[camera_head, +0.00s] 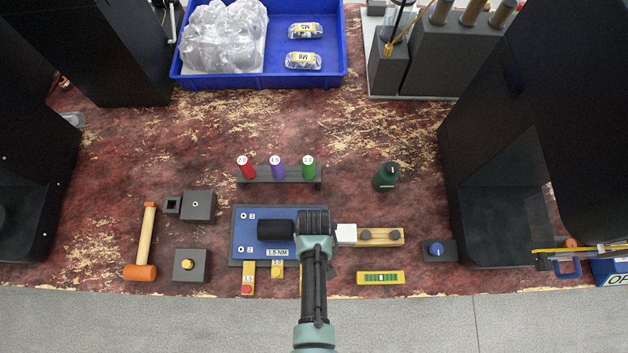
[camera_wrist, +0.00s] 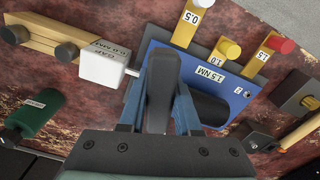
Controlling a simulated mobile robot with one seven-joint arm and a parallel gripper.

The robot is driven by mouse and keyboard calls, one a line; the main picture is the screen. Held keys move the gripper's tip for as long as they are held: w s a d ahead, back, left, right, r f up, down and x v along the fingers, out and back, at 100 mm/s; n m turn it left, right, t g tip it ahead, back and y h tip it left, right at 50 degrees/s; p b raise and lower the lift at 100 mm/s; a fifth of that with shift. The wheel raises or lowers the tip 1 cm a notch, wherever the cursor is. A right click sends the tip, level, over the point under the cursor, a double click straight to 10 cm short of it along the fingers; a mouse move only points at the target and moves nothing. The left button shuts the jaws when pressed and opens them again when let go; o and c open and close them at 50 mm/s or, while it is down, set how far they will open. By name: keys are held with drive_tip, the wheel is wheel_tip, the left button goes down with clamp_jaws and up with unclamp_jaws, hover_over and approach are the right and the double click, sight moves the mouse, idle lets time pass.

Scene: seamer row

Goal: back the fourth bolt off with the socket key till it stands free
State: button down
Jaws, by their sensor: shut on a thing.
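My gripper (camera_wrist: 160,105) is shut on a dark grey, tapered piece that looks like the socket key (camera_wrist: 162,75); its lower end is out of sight. In the head view my arm and gripper (camera_head: 314,228) cover the right part of the blue board (camera_head: 265,213). The board also shows in the wrist view (camera_wrist: 182,57). Bolts numbered 1 (camera_head: 243,216) and 2 (camera_head: 242,250) show at its left edge. The fourth bolt is hidden, so I cannot tell whether the key sits on it. A black cylinder (camera_head: 275,230) lies across the board, left of my gripper.
A white block on a wooden bar (camera_head: 375,236) stands close right of my gripper. Yellow tabs marked 1.0 (camera_head: 277,270) and 1.5 (camera_head: 248,278) line the front edge. A rack (camera_head: 283,183) with red, purple and green pieces stands behind. An orange-headed mallet (camera_head: 146,240) lies left.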

drive_tip(key=n, duration=0.3)
drive_tip(key=shift+n+p, duration=0.3)
drive_tip(key=shift+n, duration=0.1)
drive_tip(key=shift+r+p, duration=0.4)
drive_tip(key=shift+p, duration=0.05)
drive_tip(key=shift+r, duration=0.1)
idle(0.7)
